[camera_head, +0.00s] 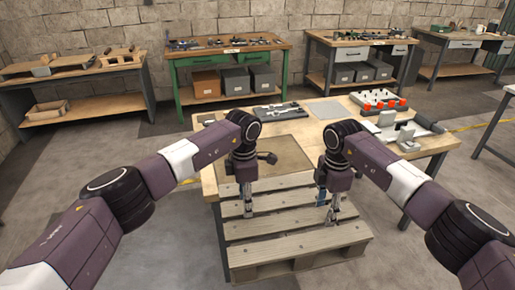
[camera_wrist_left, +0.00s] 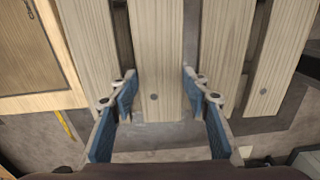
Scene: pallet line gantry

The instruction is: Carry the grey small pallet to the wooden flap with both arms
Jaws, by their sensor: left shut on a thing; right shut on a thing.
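The grey small pallet (camera_head: 300,246), with weathered wooden slats, lies roughly level in front of the workbench, its far end at or over the bench's near edge. I cannot tell whether it touches the bench. My left gripper (camera_head: 248,208) is shut on a slat at the pallet's left part; in the left wrist view its blue-padded fingers (camera_wrist_left: 158,92) stand either side of a pallet slat (camera_wrist_left: 157,45). My right gripper (camera_head: 329,216) is shut on the pallet further right. The wooden flap (camera_head: 283,152), a brown panel, lies in the bench top beyond the pallet, partly hidden by my left arm.
The workbench (camera_head: 328,127) also bears a dark tray of tools (camera_head: 277,112), a rack with red parts (camera_head: 379,100) and grey fixtures (camera_head: 408,134) at right. A green-framed bench (camera_head: 229,54) and other benches line the wall. Grey floor lies clear at left.

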